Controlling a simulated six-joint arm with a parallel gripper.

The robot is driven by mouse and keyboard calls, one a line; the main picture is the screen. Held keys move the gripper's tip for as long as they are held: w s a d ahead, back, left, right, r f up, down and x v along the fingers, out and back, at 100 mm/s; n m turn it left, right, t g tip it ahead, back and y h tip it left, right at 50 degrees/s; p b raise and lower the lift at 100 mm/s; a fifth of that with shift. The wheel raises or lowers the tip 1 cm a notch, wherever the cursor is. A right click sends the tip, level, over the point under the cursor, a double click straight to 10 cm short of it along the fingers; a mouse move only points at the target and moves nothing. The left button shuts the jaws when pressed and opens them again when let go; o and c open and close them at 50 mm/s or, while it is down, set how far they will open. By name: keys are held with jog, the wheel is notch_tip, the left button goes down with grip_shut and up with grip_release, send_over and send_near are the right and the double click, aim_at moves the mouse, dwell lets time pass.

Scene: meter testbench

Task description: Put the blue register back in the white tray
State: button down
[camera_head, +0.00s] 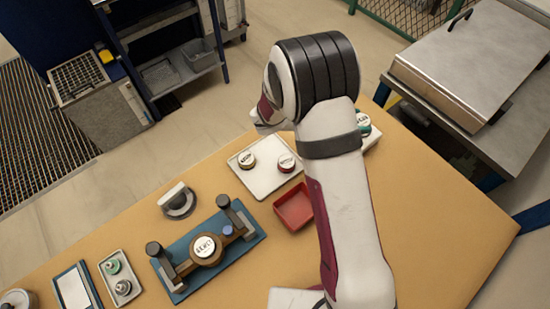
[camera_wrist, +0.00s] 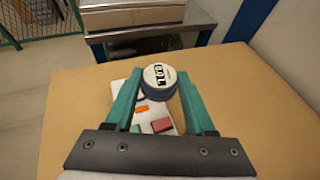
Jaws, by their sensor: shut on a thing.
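My gripper (camera_wrist: 160,84) has its teal fingers on either side of the blue register (camera_wrist: 159,75), a round dark-blue body with a white printed face, and is shut on it. The register's face also shows beyond my arm in the head view (camera_head: 362,119). A white tray or board (camera_wrist: 118,96) with orange, green and red pieces lies below the register, partly hidden by it and the fingers. I cannot tell the gap between them.
A red open bin (camera_head: 294,207) stands beside the white tray in the middle. A blue fixture (camera_head: 240,256) with a meter (camera_head: 205,248) and a grey-white stand (camera_head: 177,200) are to the left. A metal bench (camera_head: 480,60) stands beyond the table. The table's right side is clear.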

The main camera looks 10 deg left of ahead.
jog(key=s+a+f+n+t+y, duration=0.1)
jog(key=s+a+f+n+t, duration=0.1)
jog(key=a, duration=0.9)
send_over(264, 151)
notch_tip(264, 151, down, 6)
jog(key=shift+f, duration=0.1)
notch_tip(264, 151, down, 4)
jog(key=shift+a+f, duration=0.1)
jog(key=shift+f, duration=0.1)
jog(key=shift+c, duration=1.2)
grip_release()
